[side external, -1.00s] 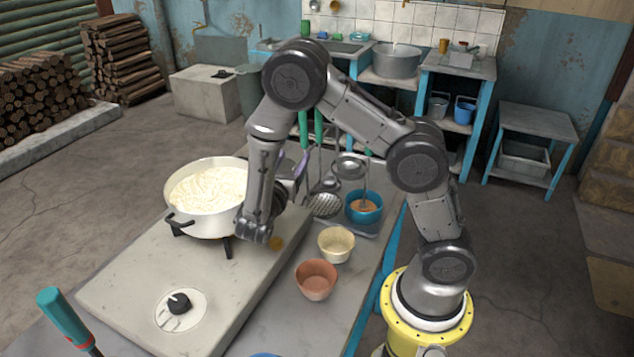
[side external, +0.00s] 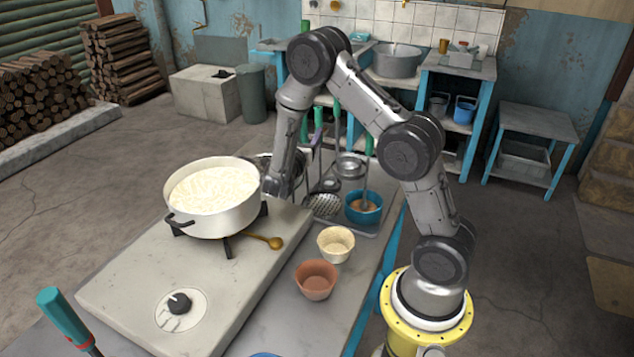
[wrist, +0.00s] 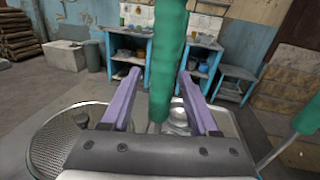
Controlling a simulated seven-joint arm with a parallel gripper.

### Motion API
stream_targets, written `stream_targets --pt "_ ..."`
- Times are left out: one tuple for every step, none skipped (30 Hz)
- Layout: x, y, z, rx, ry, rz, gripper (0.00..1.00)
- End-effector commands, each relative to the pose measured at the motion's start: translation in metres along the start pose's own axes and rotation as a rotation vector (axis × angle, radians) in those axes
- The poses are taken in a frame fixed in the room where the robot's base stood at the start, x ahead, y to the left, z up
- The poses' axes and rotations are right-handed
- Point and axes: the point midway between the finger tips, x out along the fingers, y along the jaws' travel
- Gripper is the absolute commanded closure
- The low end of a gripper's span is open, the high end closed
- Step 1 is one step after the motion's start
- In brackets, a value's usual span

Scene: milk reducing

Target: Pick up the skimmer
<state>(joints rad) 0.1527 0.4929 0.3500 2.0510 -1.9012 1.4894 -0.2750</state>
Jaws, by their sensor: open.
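A skimmer with a round perforated disc (side external: 322,205) rests at the metal tray behind the stove in the side view. Several upright green handles stand around there, and I cannot tell for certain which one belongs to the disc. In the wrist view, a thick green handle (wrist: 168,50) rises between the two purple fingers of my gripper (wrist: 159,76). The fingers are apart, one on each side of it, with gaps visible. In the side view my gripper is mostly hidden behind my own arm, among the handles.
A blue bowl (side external: 363,215), a cream bowl (side external: 336,254) and a terracotta bowl (side external: 316,288) stand to the right. Another green handle (wrist: 308,116) is close at the right.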

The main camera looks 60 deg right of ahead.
Motion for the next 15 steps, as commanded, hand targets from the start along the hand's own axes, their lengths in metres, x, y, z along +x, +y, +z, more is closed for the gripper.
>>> stream_targets --pt "0.0034 -0.0004 -0.0003 -0.001 0.0 -0.001 0.39" --pt "0.0043 -0.0003 -0.0003 -0.001 0.0 -0.001 0.39" --pt "0.0048 -0.0001 -0.0003 -0.001 0.0 0.0 0.39" --pt "0.0049 0.0 -0.0003 -0.001 0.0 0.001 0.39" --pt "0.0048 0.0001 -0.0003 -0.001 0.0 0.001 0.39" --pt "0.0046 0.0001 -0.0003 -0.001 0.0 0.001 0.39" --pt "0.0045 0.0001 -0.0002 -0.001 0.0 0.001 0.39" --pt "0.0045 0.0001 -0.0002 -0.001 0.0 0.001 0.39" --pt "0.0044 0.0001 -0.0002 -0.001 0.0 0.001 0.43" --pt "0.0044 0.0001 -0.0002 -0.001 0.0 0.001 0.48" --pt "0.0043 0.0001 -0.0002 -0.001 0.0 0.001 0.54" --pt "0.0043 0.0 -0.0002 -0.001 0.0 0.001 0.61" --pt "0.0043 0.0 -0.0002 -0.001 0.0 0.001 0.66" --pt "0.0042 0.0 -0.0002 -0.001 0.0 0.001 0.72" --pt "0.0042 0.0 -0.0002 -0.001 0.0 0.001 0.79"
